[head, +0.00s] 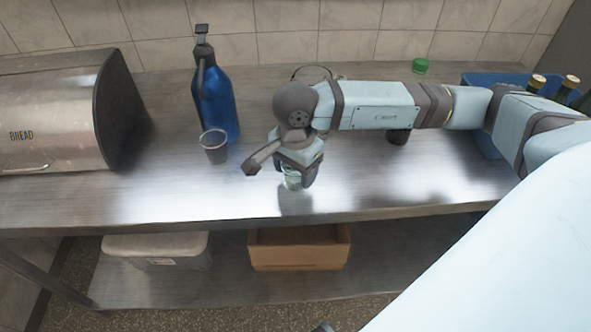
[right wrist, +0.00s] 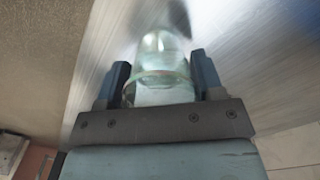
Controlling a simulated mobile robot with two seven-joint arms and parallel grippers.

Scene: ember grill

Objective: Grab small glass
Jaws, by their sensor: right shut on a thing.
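The small glass (head: 293,183) is clear with a faint green tint. It is over the front part of the metal counter, partly hidden by my right gripper (head: 297,176). In the right wrist view the glass (right wrist: 160,48) sits between the two dark fingers of my right gripper (right wrist: 162,78), which is shut on it. I cannot tell whether its base touches the counter. A second clear tumbler (head: 215,150) stands upright to the left, in front of a blue spray bottle. My left gripper is not in view.
The metal counter (head: 420,178) has a bread box (head: 60,115) at left and the blue spray bottle (head: 222,105) behind the tumbler. A blue crate with bottles (head: 490,80) and a green-capped item (head: 420,66) are at back right. A cardboard box (head: 300,258) is on the lower shelf.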

